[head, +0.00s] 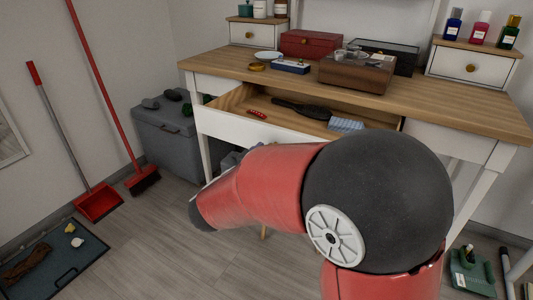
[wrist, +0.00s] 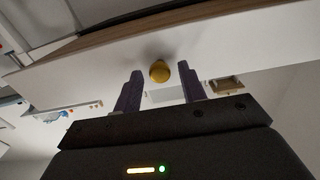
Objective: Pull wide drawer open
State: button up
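The wide drawer (head: 247,126) is the white middle drawer of the wooden-topped desk. It stands out from the desk, with its inside showing in the head view. In the wrist view its white front (wrist: 245,48) runs slantwise across the picture, with a round brass-coloured knob (wrist: 159,71) on it. My gripper (wrist: 161,76) is open, its two dark fingers on either side of the knob. Gaps show between the knob and both fingers. In the head view my arm hides the gripper, the knob and part of the drawer front.
The drawer holds a dark brush (head: 300,109), a small red item (head: 257,114) and a striped box (head: 346,125). A wooden box (head: 357,72) and a red box (head: 310,43) stand on the desk. A grey bin (head: 168,135) stands left; open floor (head: 150,235) lies in front.

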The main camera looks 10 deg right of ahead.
jog(key=shift+o, duration=0.2)
jog(key=v, duration=0.8)
jog(key=shift+w, duration=0.1)
notch_tip(320, 180, up, 7)
jog(key=w+n+y+p, duration=0.2)
jog(key=n+y, duration=0.4)
jog(key=y, duration=0.7)
jog(key=s+d+f+g+h, duration=0.1)
jog(key=s+d+f+g, duration=0.3)
jog(key=s+d, duration=0.3)
jog(key=s+d+f+n+g+h+p, duration=0.1)
jog(key=s+d+f+g, duration=0.3)
jog(key=s, duration=1)
jog(key=d+g, duration=0.1)
jog(key=d, duration=0.2)
